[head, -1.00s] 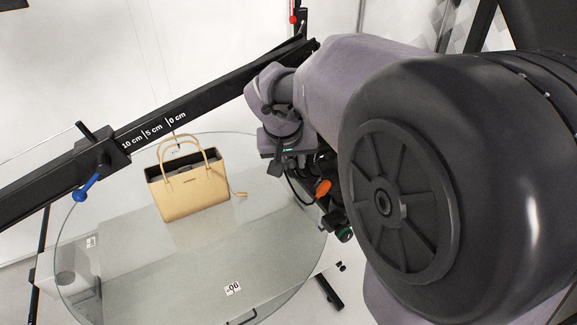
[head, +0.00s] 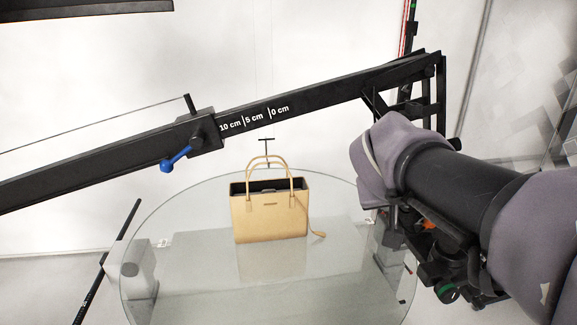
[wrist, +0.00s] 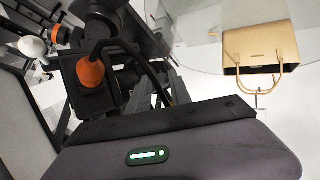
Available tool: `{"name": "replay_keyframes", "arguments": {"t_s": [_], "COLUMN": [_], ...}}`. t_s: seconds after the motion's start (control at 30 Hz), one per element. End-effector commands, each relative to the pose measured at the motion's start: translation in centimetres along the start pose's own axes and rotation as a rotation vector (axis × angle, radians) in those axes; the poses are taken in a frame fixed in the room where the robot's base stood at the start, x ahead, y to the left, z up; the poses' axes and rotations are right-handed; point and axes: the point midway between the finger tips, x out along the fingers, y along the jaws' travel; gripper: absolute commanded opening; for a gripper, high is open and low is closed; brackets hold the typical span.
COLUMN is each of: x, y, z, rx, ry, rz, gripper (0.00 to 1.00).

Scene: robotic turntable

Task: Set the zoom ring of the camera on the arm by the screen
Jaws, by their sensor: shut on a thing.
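The camera assembly (wrist: 90,40) is a cluster of dark parts at the upper left of the wrist view, with orange knobs (wrist: 90,75) on it. My gripper (wrist: 160,88) shows in the wrist view above its grey body. Its fingers are shut on a dark part of this assembly. The fingertips are partly hidden, and I cannot tell whether that part is the zoom ring. In the head view, dark parts of the assembly (head: 450,262) show at the right, beneath my arm, which hides most of them and my gripper.
A round glass turntable (head: 165,215) carries a tan handbag (head: 270,218). A black boom (head: 330,100) with centimetre marks and a blue lever (head: 175,160) crosses above it. A grey panel (wrist: 22,125) stands at the left of the wrist view.

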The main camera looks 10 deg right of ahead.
Motion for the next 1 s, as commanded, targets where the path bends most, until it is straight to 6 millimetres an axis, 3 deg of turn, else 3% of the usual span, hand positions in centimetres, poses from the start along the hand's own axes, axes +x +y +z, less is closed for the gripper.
{"name": "replay_keyframes", "arguments": {"t_s": [0.2,0.23,0.3,0.67,0.77,1.0], "x": [0.0,0.0,0.0,-0.4,-1.8,-8.5], "y": [-0.1,-0.1,-0.1,0.0,0.0,0.1], "z": [0.0,0.0,0.0,-0.1,-0.2,-0.5], "rx": [0.0,0.0,0.0,0.001,0.0,-0.001], "ry": [-0.002,-0.002,-0.002,0.0,0.001,0.003], "rz": [-0.001,-0.001,-0.001,-0.001,-0.002,-0.004], "gripper": [0.0,0.31,0.45,0.45,0.45,0.45]}}
